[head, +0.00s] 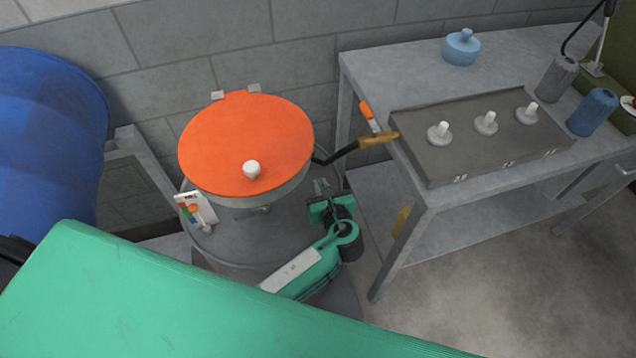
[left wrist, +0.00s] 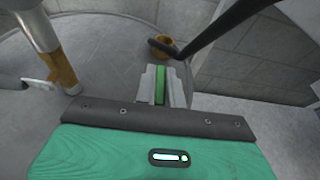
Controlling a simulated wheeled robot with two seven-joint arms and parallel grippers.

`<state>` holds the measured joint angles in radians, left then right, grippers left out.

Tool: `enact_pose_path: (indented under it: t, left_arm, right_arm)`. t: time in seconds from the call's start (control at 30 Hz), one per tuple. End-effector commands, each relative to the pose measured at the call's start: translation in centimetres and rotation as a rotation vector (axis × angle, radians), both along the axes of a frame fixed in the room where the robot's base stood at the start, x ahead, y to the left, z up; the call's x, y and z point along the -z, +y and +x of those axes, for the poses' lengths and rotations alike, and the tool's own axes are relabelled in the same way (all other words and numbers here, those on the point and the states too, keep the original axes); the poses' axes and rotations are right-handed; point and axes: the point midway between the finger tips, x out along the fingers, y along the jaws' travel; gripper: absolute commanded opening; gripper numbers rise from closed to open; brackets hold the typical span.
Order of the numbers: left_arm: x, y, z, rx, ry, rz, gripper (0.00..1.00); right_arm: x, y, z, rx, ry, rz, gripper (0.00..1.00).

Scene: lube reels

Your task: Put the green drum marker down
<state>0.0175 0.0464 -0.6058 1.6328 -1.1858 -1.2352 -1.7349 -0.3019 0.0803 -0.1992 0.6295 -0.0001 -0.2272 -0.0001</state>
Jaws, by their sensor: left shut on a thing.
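The green drum marker (left wrist: 160,86) is a narrow green strip between the grey jaws of my left gripper (left wrist: 161,98) in the left wrist view. In the head view my left gripper (head: 321,187) is over the right part of the grey drum top (head: 235,245), beside the orange-lidded vessel (head: 235,130). A small bit of green shows at its tips there. The gripper is shut on the marker. I cannot tell whether the marker touches the drum top. My right gripper is not in view.
A dark rod with a wooden handle (head: 378,139) sticks out right of the vessel. A card with coloured marks (head: 195,210) is at the drum's left. A bench (head: 400,75) with a grey three-knob box (head: 480,140) stands right. A blue drum (head: 45,140) is at left.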

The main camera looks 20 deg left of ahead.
Motion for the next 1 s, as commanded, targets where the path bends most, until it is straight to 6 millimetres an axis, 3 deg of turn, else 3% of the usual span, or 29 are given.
enact_pose_path:
  t: [0.2,0.53,0.9,0.93,1.0]
  left_arm:
    - [0.0,1.6,2.4,0.0,0.0,0.0,0.0]
    - [3.4,1.7,2.5,0.001,0.003,0.0,0.0]
    - [3.9,1.7,2.5,0.0,0.001,-0.001,0.0]
    - [3.8,1.7,2.5,0.0,0.001,-0.001,0.14]
    - [3.8,1.7,2.5,0.0,0.0,-0.001,0.28]
  right_arm:
    - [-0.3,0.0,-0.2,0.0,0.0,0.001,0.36]
    - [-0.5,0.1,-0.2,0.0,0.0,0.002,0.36]
    - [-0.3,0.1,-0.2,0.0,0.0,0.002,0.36]
    - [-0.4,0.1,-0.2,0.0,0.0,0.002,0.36]
    - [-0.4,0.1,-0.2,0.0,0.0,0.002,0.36]
